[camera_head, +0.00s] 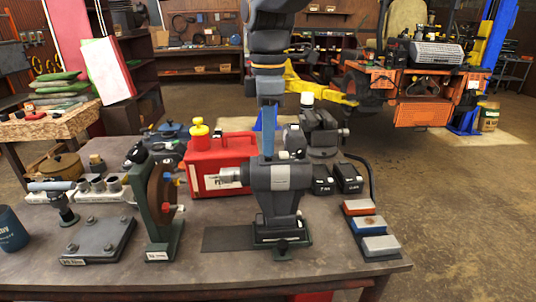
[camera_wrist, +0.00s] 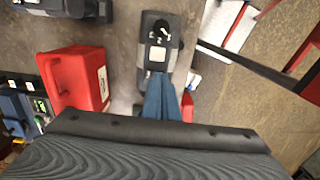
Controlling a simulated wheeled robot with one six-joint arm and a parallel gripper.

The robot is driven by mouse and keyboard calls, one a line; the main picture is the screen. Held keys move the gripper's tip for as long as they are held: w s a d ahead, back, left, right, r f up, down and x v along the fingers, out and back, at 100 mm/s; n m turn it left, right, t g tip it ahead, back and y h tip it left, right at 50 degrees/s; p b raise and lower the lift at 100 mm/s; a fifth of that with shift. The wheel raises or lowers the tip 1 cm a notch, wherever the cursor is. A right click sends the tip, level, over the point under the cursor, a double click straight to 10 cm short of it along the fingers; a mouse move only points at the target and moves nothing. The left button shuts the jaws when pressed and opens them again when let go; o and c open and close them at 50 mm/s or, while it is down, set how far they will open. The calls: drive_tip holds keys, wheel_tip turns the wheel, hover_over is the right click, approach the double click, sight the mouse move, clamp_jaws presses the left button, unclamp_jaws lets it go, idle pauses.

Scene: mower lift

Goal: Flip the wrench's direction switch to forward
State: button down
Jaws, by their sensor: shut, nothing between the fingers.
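The wrench (camera_head: 292,177), a dark grey power tool with a lighter grey band, stands upright on the workbench, its silver nose pointing left. It rests in a dark stand (camera_head: 283,240) with a knob in front. My gripper (camera_head: 269,155) comes straight down from above, its blue fingers shut and empty, tips close to the top of the wrench. I cannot tell whether they touch it. The direction switch cannot be made out.
A red can (camera_head: 220,160) with a yellow cap stands behind and left of the wrench. A green-and-brown stand (camera_head: 160,205) is to its left. A dark vise-like tool (camera_head: 320,130) is behind right. Red, blue and grey blocks (camera_head: 366,225) lie at the right edge.

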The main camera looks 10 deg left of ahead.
wheel_tip(320, 180, up, 6)
drive_tip(key=p, duration=0.4)
drive_tip(key=shift+p, duration=0.35)
